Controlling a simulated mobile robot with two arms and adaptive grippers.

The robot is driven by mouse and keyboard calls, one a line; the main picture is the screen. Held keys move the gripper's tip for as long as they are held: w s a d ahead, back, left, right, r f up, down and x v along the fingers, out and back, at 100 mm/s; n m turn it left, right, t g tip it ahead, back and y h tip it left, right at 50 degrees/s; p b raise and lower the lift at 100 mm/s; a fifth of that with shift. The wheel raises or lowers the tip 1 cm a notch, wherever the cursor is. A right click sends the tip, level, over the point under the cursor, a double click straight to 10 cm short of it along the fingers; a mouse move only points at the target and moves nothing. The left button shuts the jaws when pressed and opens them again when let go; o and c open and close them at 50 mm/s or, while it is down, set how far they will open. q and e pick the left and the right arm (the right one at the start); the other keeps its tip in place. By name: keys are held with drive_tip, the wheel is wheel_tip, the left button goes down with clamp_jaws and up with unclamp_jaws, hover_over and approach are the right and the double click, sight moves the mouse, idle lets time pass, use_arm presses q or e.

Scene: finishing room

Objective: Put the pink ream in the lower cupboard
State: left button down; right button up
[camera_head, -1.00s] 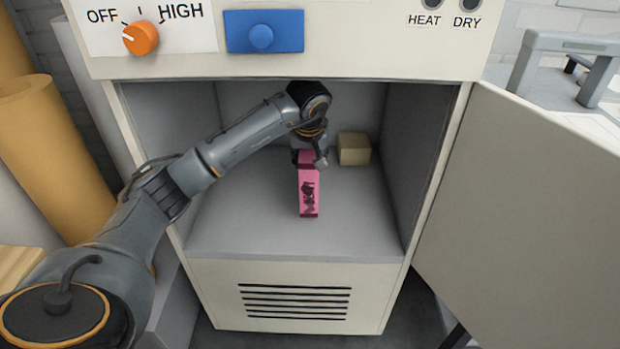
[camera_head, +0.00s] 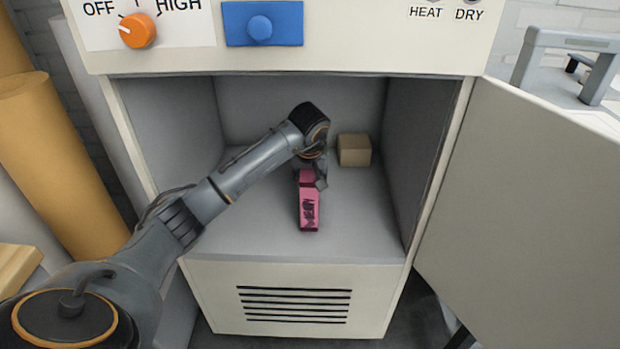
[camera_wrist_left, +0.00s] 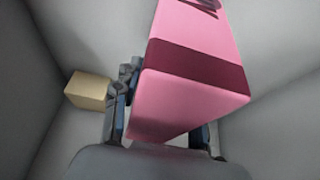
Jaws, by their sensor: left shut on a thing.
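The pink ream (camera_head: 309,209), with dark markings on its side, is inside the lower cupboard, over its grey floor (camera_head: 240,225). My left gripper (camera_head: 312,181) reaches in through the open front and is shut on the ream's rear end. The left wrist view shows the ream (camera_wrist_left: 195,80) with a dark red band, between the fingers of my left gripper (camera_wrist_left: 165,135). I cannot tell whether the ream's underside touches the cupboard floor. My right gripper is not in view.
A small tan box (camera_head: 354,150) stands at the back of the cupboard, right of my gripper. The cupboard door (camera_head: 540,200) stands open to the right. Yellow rolls (camera_head: 50,150) stand outside at the left. The cupboard floor's right side is clear.

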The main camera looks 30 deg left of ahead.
use_arm(q)
drive_tip(key=c, duration=0.8)
unclamp_jaws()
drive_tip(key=shift+o, duration=0.2)
drive_tip(key=p+v, duration=0.1)
drive_tip(key=v, duration=0.5)
drive_tip(key=shift+s+r, duration=0.15)
drive_tip(key=shift+r, duration=0.2)
drive_tip(key=shift+s+d+r+p, duration=0.15)
drive_tip(key=shift+r+p, duration=0.15)
drive_tip(key=shift+r, duration=0.1)
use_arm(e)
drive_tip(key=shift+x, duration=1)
